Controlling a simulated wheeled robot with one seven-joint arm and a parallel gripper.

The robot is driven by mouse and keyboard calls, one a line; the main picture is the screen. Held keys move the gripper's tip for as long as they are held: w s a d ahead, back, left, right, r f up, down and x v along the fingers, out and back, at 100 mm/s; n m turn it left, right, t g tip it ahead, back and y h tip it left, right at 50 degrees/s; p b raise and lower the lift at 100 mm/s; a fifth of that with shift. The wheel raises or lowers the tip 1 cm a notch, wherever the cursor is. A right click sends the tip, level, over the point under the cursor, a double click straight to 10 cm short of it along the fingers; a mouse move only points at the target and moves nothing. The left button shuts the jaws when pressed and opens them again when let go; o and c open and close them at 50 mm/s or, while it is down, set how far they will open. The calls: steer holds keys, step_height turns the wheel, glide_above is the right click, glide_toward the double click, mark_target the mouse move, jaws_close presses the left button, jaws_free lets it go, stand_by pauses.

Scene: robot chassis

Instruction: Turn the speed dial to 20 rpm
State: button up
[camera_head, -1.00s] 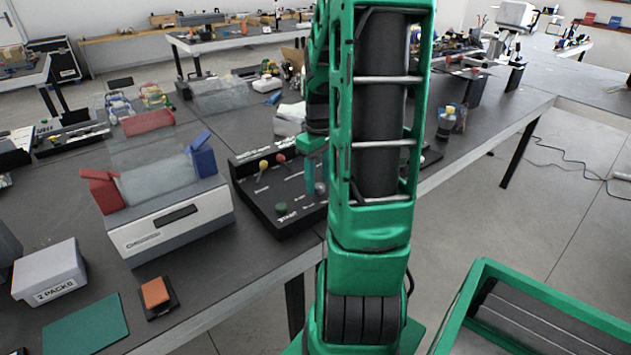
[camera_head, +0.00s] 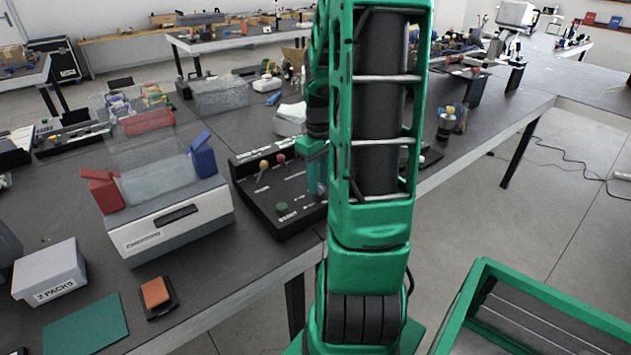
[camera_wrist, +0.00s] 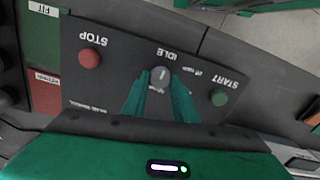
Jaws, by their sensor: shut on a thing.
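The speed dial (camera_wrist: 160,76) is a round grey knob on a dark panel (camera_wrist: 120,75), between a red STOP button (camera_wrist: 89,58) and a green START button (camera_wrist: 219,97). The panel's lettering is upside down in the wrist view. IDLE is printed beside the dial; the smaller marks are too blurred to read surely, and I cannot tell the dial's setting. My gripper (camera_wrist: 159,96) is shut on the dial, one green finger on each side. In the head view my gripper (camera_head: 316,176) is over the panel's right part, where my arm and fingers hide the dial.
Left of the panel stands a white and grey machine (camera_head: 172,222) with red and blue flaps. A white box (camera_head: 50,272), a green mat (camera_head: 87,325) and an orange block (camera_head: 155,292) lie on the table's front left. Bottles (camera_head: 446,124) stand behind my arm to the right.

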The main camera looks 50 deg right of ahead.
steer(key=m, duration=1.1)
stand_by(0.8)
steer(key=o, duration=1.1)
steer(key=shift+c, duration=0.2)
steer(key=shift+r, duration=0.15)
step_height(320, 180, up, 10)
steer(key=shift+r, duration=0.25)
